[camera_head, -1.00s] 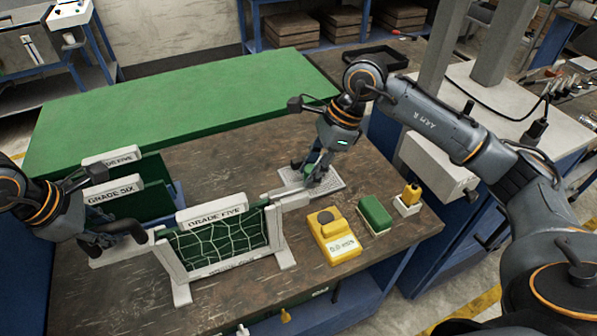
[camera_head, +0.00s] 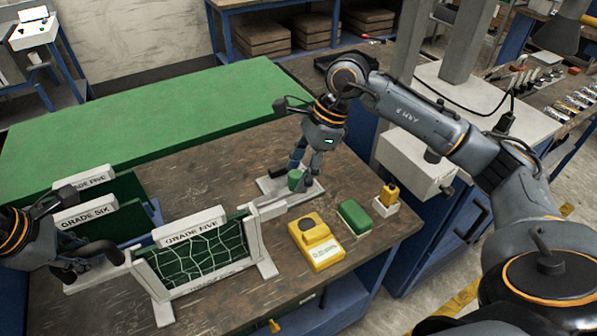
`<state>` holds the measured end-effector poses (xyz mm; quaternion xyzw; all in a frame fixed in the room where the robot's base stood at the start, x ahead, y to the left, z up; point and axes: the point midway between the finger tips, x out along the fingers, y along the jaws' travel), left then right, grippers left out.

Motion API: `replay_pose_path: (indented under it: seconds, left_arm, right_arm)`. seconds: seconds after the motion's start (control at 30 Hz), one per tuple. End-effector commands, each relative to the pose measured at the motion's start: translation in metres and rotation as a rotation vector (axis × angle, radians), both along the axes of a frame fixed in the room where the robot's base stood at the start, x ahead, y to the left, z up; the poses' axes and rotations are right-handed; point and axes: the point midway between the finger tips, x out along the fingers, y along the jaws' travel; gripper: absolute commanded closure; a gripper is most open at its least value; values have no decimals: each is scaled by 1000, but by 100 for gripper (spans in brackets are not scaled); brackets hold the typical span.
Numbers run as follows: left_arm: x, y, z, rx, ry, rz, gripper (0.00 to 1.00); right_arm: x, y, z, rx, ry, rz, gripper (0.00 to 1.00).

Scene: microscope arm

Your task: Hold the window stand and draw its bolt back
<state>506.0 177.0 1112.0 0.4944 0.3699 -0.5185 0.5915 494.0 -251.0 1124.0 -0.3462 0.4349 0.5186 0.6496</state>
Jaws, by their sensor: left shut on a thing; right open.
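The window stand (camera_head: 168,300) is a white frame with a green netted panel (camera_head: 203,258) and a "GRADE FIVE" header, upright at the table's front left. A pale bar, seemingly its bolt (camera_head: 270,209), sticks out from its right post towards a light plate (camera_head: 268,187). My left gripper (camera_head: 92,264) is shut on the stand at its left edge; the exact contact is partly hidden. My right gripper (camera_head: 304,181) is open and points down over the plate, beside a green knob (camera_head: 295,180) at the bolt's far end. The fingers partly cover the knob.
Two green-backed stands, "GRADE SIX" (camera_head: 86,213) and another "GRADE FIVE" (camera_head: 91,179), stand behind at left. The table middle (camera_head: 200,185) is clear.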

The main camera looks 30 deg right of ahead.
Motion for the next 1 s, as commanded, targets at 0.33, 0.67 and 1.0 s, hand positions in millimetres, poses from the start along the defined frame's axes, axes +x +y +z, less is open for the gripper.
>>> replay_pose_path:
  seconds: [0.33,0.67,1.0]
  left_arm:
    - [0,-1,1,-2,-2,-1,100]
    - [0,-1,1,-3,-3,-2,100]
    - [0,-1,2,-3,-3,-2,100]
  right_arm:
    - [-5,-27,66,-2,-4,-4,48]
    - [-8,-42,102,-2,0,-1,48]
    - [-9,-42,104,-2,-1,-2,48]
